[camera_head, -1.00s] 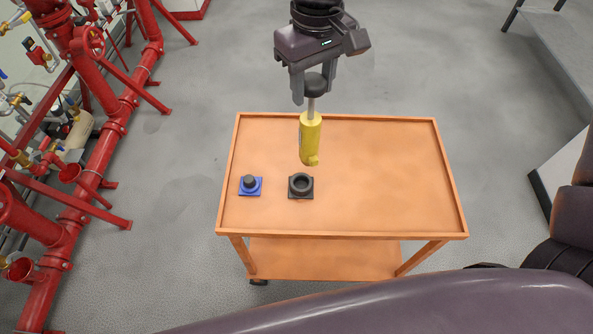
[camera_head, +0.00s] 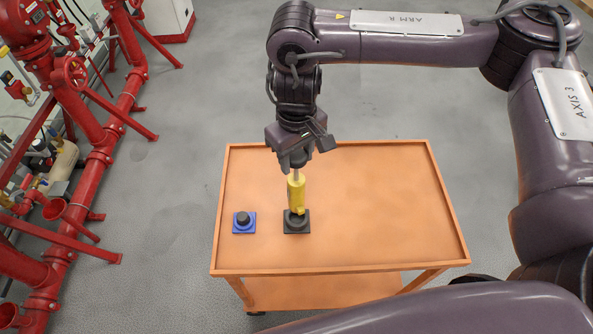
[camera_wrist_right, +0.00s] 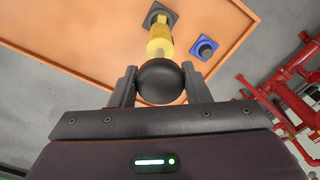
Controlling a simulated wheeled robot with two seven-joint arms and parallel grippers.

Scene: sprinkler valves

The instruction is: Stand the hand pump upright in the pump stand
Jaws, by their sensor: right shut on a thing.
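The hand pump (camera_head: 297,192) has a yellow body, a pale rod and a black knob. My right gripper (camera_head: 296,163) is shut on its knob, which shows between the fingers in the right wrist view (camera_wrist_right: 160,82). The pump hangs roughly upright, its lower end over the pump stand, a black square base with a round socket (camera_head: 297,226). The stand also shows in the right wrist view (camera_wrist_right: 158,14), partly covered by the pump. I cannot tell whether the pump's end is inside the socket or just above it. My left gripper is not in view.
A blue square base with a black knob (camera_head: 244,222) sits left of the stand on the orange cart (camera_head: 385,210). The cart's right side is clear and has a raised rim. Red pipes and valves (camera_head: 98,170) stand at the left.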

